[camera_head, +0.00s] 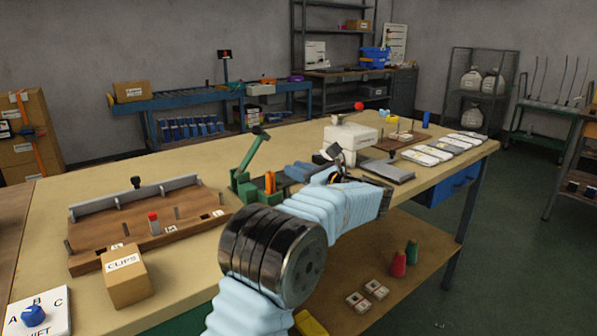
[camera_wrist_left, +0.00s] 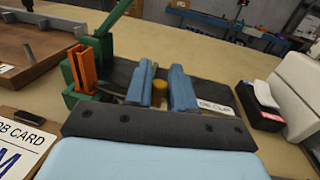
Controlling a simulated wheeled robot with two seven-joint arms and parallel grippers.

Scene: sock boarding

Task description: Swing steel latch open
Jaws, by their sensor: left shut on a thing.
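My left gripper (camera_wrist_left: 168,88) reaches over the bench with two blue fingers, which also show in the head view (camera_head: 302,171). It is shut on a brass-coloured knob (camera_wrist_left: 159,90), which sits between the fingers above a dark flat base (camera_wrist_left: 203,76). A white label (camera_wrist_left: 215,107) lies on this base, right of the fingers. A green clamp with a raised lever (camera_head: 253,150) and an orange part (camera_wrist_left: 86,70) stands just left of the fingers. I cannot make out a separate steel latch; the fingers and wrist hide part of the base. My right gripper is not in view.
A wooden board with pegs and a grey rail (camera_head: 135,195) lies at the left, with a CLIPS box (camera_head: 126,276) before it. A white machine (camera_head: 348,140) stands right of the gripper, with a grey stack (camera_head: 388,171) beside it. Bare bench lies behind the clamp.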

